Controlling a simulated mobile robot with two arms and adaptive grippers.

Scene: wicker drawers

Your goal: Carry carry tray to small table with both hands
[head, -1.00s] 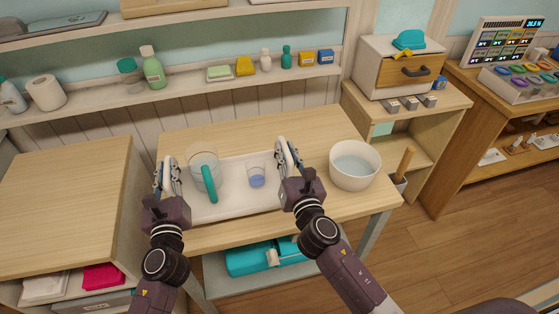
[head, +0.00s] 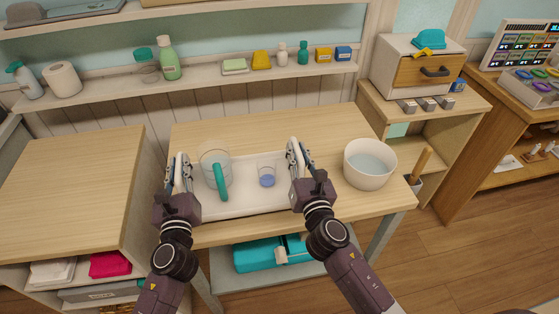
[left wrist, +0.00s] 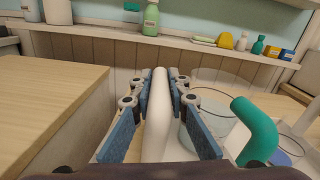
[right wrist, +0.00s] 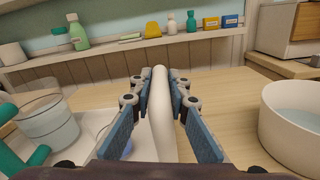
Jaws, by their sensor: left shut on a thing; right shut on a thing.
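The white carry tray (head: 245,200) is at the wooden table in the head view. A clear pitcher with a teal handle (head: 220,182) and a small glass of bluish liquid (head: 267,174) stand upright in it. My left gripper (head: 181,172) is shut on the tray's left handle, a white bar between the pads in the left wrist view (left wrist: 157,115). My right gripper (head: 297,158) is shut on the right handle, which shows in the right wrist view (right wrist: 160,115). I cannot tell whether the tray touches the tabletop.
The table (head: 340,130) has a white bowl of water (head: 369,164) close to the right of the tray. A wooden-topped cabinet (head: 70,190) stands at the left. A shelf with bottles (head: 170,60) runs behind. A small drawer unit (head: 420,65) stands at the back right.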

